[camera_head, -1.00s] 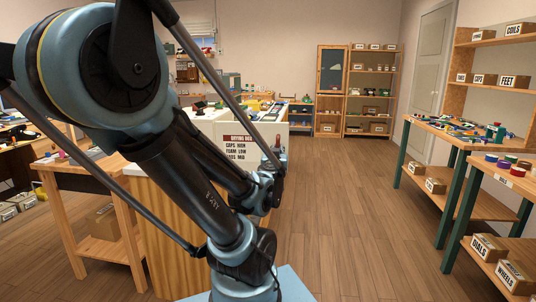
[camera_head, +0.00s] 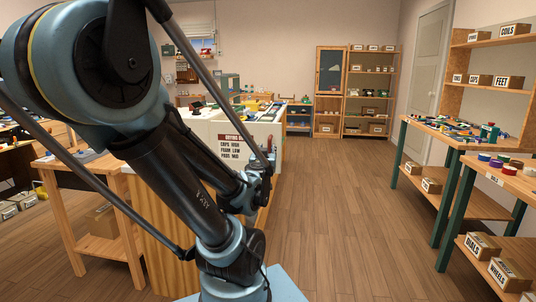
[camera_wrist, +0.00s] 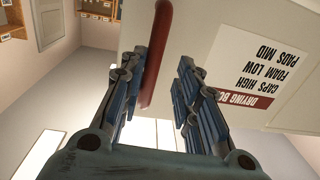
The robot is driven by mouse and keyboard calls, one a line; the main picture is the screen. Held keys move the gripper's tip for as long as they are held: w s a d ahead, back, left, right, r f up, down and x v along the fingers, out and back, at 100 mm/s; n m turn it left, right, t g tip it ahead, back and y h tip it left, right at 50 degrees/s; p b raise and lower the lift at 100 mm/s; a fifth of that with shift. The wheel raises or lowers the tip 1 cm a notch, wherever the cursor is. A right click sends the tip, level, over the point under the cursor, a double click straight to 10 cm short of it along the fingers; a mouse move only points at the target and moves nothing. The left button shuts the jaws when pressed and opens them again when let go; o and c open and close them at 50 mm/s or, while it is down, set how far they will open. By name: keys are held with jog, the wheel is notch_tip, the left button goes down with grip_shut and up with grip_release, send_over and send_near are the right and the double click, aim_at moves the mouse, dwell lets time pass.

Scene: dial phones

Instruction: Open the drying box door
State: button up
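The white drying box (camera_head: 205,130) stands beyond my arm in the head view, its label reading "DRYING BOX". In the wrist view, its pale door (camera_wrist: 225,25) appears upside down with the label (camera_wrist: 262,65). The door looks shut. A red vertical handle bar (camera_wrist: 158,50) lies in the gap between my fingers, closer to the left finger. My gripper (camera_wrist: 170,75) is open, its two blue fingers apart on either side of the bar. I cannot tell whether the left finger touches it. In the head view, my gripper (camera_head: 262,160) is small and partly hidden by my arm.
A wooden workbench (camera_head: 100,170) stands at the left. Workbenches with parts and boxes (camera_head: 460,145) line the right, and wooden shelves (camera_head: 370,90) stand at the back. The wooden floor (camera_head: 335,200) between the box and the right benches is clear.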

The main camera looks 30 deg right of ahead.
jog(key=shift+o, duration=0.3)
jog(key=shift+w+d+f, duration=0.1)
jog(key=shift+w+f, duration=0.15)
jog(key=shift+w, duration=0.15)
jog(key=shift+s+d+r, duration=0.1)
jog(key=shift+s+r, duration=0.05)
jog(key=shift+s, duration=0.15)
jog(key=shift+r, duration=0.2)
send_near(268, 123)
jog(key=shift+x, duration=2.65)
